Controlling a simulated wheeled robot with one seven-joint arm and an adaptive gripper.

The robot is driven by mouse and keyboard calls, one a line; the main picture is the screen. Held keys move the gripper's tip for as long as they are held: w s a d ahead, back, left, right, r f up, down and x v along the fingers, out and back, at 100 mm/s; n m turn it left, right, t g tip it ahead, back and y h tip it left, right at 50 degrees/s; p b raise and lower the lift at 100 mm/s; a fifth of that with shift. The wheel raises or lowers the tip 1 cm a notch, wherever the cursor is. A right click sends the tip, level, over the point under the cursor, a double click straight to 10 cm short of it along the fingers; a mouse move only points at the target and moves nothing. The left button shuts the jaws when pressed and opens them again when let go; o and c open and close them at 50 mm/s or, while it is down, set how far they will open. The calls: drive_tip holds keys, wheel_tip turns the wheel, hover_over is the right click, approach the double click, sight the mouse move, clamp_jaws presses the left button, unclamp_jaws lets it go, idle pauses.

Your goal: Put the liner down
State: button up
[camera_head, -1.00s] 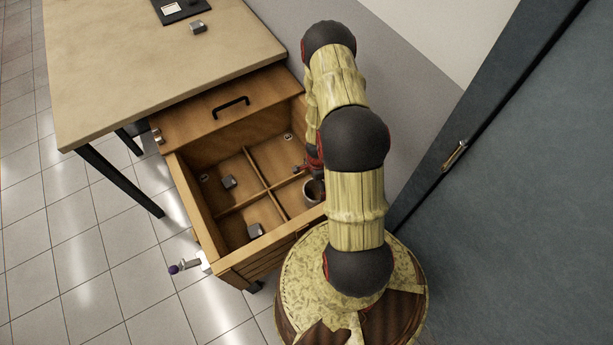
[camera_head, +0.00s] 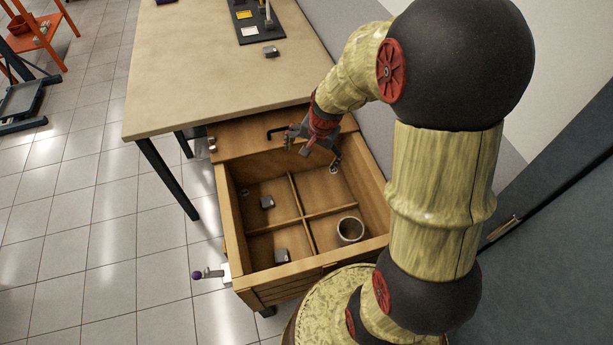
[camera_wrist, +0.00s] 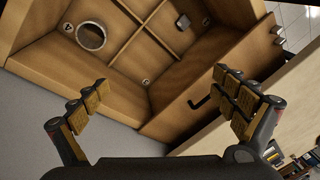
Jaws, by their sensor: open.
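The liner (camera_head: 350,230), a short grey open-ended cylinder, stands in the front right compartment of the wooden drawer box (camera_head: 232,222). It also shows in the wrist view (camera_wrist: 91,37) at the upper left, apart from the fingers. My gripper (camera_head: 298,140) is above the back of the box, near the dark handle. In the wrist view my gripper (camera_wrist: 165,105) has its two padded fingers wide apart with nothing between them.
Grey blocks (camera_head: 267,202) (camera_head: 282,256) lie in the two left compartments. Crossed dividers (camera_head: 300,205) split the box. A table (camera_head: 200,85) with a dark board (camera_head: 255,20) stands behind.

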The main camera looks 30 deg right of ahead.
drive_tip(key=s+a+r+n+t, duration=0.1)
drive_tip(key=s+a+r+n, duration=0.25)
drive_tip(key=r, duration=0.35)
drive_tip(key=s+a+r+n, duration=0.3)
drive_tip(key=s+a+r, duration=0.15)
drive_tip(key=r, duration=0.35)
drive_tip(key=s+a+r+n, duration=0.2)
drive_tip(key=s+r, duration=0.1)
drive_tip(key=s, duration=0.2)
drive_tip(key=s+a+r+n+t, duration=0.1)
drive_tip(key=s+a+r+n, duration=0.1)
drive_tip(key=s, duration=0.4)
drive_tip(key=shift+s+a+r+n+t, duration=0.2)
drive_tip(key=shift+a+r+n+t, duration=0.25)
drive_tip(key=shift+r, duration=0.3)
drive_tip(key=shift+c, duration=0.3)
